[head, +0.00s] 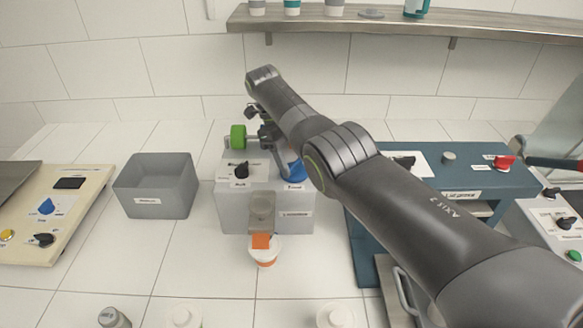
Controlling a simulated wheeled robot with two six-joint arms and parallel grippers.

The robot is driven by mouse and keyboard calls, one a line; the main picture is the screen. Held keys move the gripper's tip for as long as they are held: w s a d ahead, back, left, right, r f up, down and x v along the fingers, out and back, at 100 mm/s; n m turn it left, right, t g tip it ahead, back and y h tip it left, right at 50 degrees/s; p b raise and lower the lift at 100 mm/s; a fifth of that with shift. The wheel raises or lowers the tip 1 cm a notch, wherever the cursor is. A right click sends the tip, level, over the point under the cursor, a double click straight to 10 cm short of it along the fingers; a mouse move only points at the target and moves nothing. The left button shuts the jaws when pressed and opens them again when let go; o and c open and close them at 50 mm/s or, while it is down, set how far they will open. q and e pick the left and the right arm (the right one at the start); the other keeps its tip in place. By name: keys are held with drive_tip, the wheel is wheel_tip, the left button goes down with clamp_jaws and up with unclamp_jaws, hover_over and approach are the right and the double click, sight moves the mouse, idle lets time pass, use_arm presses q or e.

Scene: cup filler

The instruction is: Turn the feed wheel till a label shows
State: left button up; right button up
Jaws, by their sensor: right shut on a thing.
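The grey label machine (300,215) stands in the middle of the counter. Its blue feed wheel (297,172), above a "Feed" tag, is partly hidden by my right arm. My right gripper (280,150) reaches down at the wheel and is shut on it; its fingertips are largely hidden. A green roll (238,137) sits at the machine's upper left. An orange square, seemingly a label (261,241), shows below the grey front spout (262,207). A white cup with an orange band (265,256) stands under it. My left gripper is not in view.
A grey bin (155,187) stands left of the machine, and a beige control panel (62,215) lies farther left. A blue station (460,170) is at right, partly behind my arm. White-lidded things (183,316) stand along the front edge.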

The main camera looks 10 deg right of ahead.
drive_tip(key=shift+f+m+b, duration=0.1)
drive_tip(key=shift+m+b, duration=0.3)
drive_tip(key=shift+b, duration=0.1)
drive_tip(key=o, duration=1)
